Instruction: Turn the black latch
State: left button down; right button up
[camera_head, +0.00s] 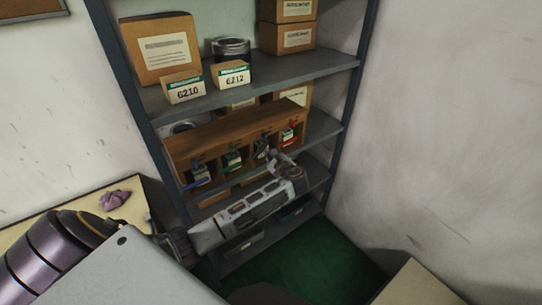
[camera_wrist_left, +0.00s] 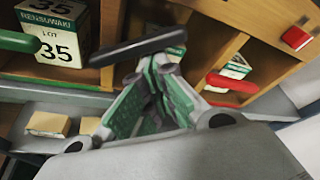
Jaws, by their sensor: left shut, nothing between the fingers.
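The black latch (camera_wrist_left: 148,46) is a dark bar on the front of a wooden rack (camera_head: 235,139), in the middle of the left wrist view. It lies slanted, its right end higher, across the front of a compartment. My left gripper (camera_wrist_left: 147,68) is shut and empty, its green-padded fingers meeting just below the latch's middle. They overlap it in the picture; I cannot tell whether they touch. In the head view the left gripper (camera_head: 278,157) reaches the rack's right half and partly hides the latch area. My right gripper is not in view.
A green latch (camera_wrist_left: 28,41) is left of the black one, a red latch (camera_wrist_left: 231,84) right. Labelled boxes stand in the compartments. The rack sits on a grey metal shelf unit (camera_head: 290,73) with cartons above. A yellowish table (camera_head: 72,207) with a purple cloth (camera_head: 115,199) is at left.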

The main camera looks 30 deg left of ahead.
aim_at(264, 149)
pick_arm(q)
jog(key=shift+r+n+t, duration=0.3)
jog(key=shift+n+t, duration=0.1)
jog(key=shift+n, duration=0.1)
dwell(0.7)
jog(key=r+n+b, duration=0.1)
jog(key=n, duration=0.1)
jog(key=s+n+t+b, duration=0.1)
jog(key=n+b, duration=0.1)
jog(key=r+n+t+y+b, duration=0.1)
jog(key=n+b, duration=0.1)
jog(key=shift+s+a+r, duration=0.3)
jog(key=shift+r, duration=0.05)
jog(key=shift+s+a+r+n+t+b, duration=0.2)
jog(key=shift+s+r+n+t+b, duration=0.25)
jog(key=shift+n+b, duration=0.9)
jog(key=shift+m, duration=0.25)
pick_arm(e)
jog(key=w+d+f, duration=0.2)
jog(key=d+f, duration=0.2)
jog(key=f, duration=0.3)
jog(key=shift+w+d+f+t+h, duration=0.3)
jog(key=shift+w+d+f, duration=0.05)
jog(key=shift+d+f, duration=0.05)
pick_arm(q)
jog(key=shift+r, duration=0.1)
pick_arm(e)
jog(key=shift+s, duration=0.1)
